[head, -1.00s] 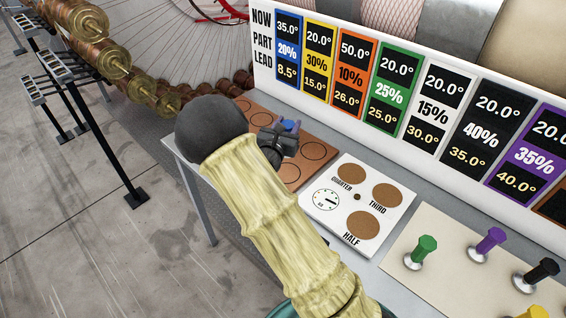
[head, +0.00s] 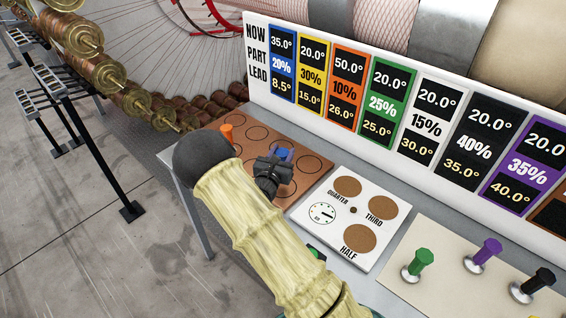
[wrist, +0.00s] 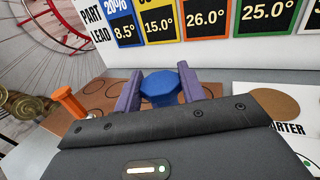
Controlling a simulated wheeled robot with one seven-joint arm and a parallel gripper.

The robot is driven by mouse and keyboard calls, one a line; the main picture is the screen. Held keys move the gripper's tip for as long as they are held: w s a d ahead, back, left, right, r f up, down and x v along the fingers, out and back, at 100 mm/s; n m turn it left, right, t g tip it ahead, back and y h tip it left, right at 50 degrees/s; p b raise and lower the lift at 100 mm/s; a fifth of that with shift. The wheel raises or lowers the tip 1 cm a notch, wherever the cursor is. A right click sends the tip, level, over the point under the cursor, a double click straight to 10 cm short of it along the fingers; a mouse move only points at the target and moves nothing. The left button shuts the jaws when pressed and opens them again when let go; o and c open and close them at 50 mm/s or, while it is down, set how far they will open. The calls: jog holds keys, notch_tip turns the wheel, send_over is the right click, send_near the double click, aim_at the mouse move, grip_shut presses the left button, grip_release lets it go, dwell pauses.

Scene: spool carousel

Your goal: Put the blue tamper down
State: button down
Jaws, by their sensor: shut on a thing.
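The blue tamper (head: 284,153) is between the fingers of my gripper (head: 277,160), over the brown mat with ringed places (head: 312,166). In the wrist view its faceted blue top (wrist: 160,88) sits between the two purple fingers, which are shut on it. The lower part of the tamper is hidden by my gripper's body, so I cannot tell whether its base touches the mat. The mat also shows in the wrist view (wrist: 97,90).
An orange tamper (head: 227,131) stands on the mat's left part, near my gripper. A white board (head: 335,215) with cork discs and a dial lies to the right. Green (head: 419,263), purple (head: 485,252) and black (head: 536,279) tampers stand on a cream mat. A numbered panel (head: 262,97) rises behind.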

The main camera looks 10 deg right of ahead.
jog(key=shift+s+r, duration=0.15)
jog(key=shift+s, duration=0.1)
jog(key=shift+w+f+p, duration=0.1)
jog(key=shift+f+p, duration=0.35)
jog(key=shift+f, duration=1.65)
jog(key=shift+f, duration=0.2)
jog(key=c, duration=0.8)
grip_release()
jog(key=shift+c, duration=0.2)
